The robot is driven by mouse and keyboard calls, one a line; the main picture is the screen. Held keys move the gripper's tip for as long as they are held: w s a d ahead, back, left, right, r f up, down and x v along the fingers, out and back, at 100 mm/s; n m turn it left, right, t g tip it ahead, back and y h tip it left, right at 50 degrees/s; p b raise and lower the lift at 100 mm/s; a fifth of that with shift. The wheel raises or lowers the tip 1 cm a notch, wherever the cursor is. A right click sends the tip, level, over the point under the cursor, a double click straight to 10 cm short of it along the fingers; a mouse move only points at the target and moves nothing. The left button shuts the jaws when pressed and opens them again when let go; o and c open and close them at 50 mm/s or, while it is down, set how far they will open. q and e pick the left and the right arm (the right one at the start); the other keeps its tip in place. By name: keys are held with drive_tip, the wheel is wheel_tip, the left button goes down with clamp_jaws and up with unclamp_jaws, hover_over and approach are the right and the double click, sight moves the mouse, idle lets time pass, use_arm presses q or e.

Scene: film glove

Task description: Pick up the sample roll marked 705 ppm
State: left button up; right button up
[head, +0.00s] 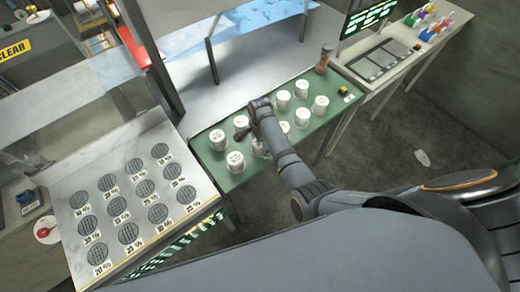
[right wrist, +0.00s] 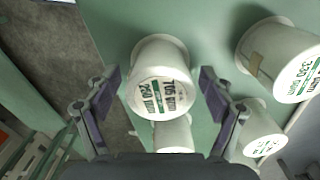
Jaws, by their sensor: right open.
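The fingers are open, one on each side, with a visible gap to the roll. In the head view my right gripper (head: 252,132) is over the green table (head: 208,170) among several white rolls. My arm hides part of that spot, so I cannot tell which roll there is the marked one. My left gripper is not in view.
Another roll (right wrist: 165,135) stands close below the marked one in the right wrist view. A larger roll (right wrist: 285,60) and a smaller roll (right wrist: 262,130) stand to the right. In the head view a brown bottle (head: 324,58) stands at the table's far end.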

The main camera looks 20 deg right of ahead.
drive_tip(key=c, duration=1.3)
drive_tip(key=shift+c, duration=0.2)
